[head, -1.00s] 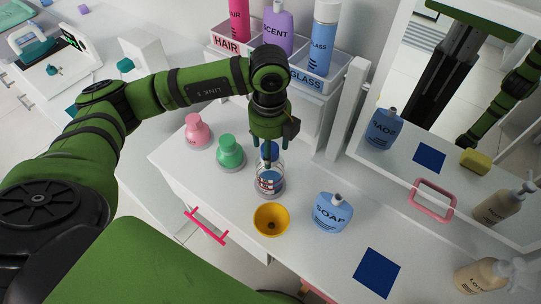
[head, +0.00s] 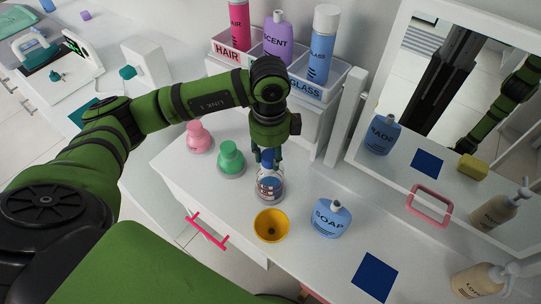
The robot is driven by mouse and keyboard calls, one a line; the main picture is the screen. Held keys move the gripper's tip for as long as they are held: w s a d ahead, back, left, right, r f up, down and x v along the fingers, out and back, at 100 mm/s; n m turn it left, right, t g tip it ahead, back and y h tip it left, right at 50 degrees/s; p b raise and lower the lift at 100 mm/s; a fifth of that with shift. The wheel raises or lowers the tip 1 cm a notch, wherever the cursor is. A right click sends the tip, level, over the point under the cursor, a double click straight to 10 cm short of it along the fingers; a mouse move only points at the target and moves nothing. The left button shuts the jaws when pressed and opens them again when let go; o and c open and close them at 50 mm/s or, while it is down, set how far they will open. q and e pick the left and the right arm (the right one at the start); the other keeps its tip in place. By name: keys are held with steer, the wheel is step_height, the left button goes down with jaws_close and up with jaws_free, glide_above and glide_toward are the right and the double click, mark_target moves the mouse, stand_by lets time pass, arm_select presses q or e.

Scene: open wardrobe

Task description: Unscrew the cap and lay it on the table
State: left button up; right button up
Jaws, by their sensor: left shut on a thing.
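A clear bottle (head: 270,187) with a printed label stands upright on the white table (head: 318,262), near its middle. My left gripper (head: 267,158) reaches down from above and is shut on the blue cap (head: 267,155) at the bottle's top. The fingers partly hide the cap, and I cannot tell whether it is still joined to the bottle. My right gripper is not in view.
A yellow bowl (head: 271,226) and a blue soap bottle (head: 331,218) stand close in front. Green (head: 230,158) and pink (head: 199,137) bottles stand left. A dark blue square (head: 375,278) lies front right. A mirror (head: 462,110) rises at the right.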

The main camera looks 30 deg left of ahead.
arm_select(q)
steer(key=n+p, duration=0.2)
steer(key=n, duration=0.3)
steer(key=shift+r+n, duration=0.1)
steer(key=shift+n, duration=0.3)
steer(key=shift+d+r+n+p, duration=0.15)
steer(key=shift+n+p, duration=0.95)
steer(key=shift+p, duration=2.5)
steer(key=shift+n+p, duration=0.6)
steer(key=shift+p, duration=1.2)
steer(key=shift+f, duration=0.2)
steer(key=o, duration=1.2)
steer(key=shift+c, duration=0.3)
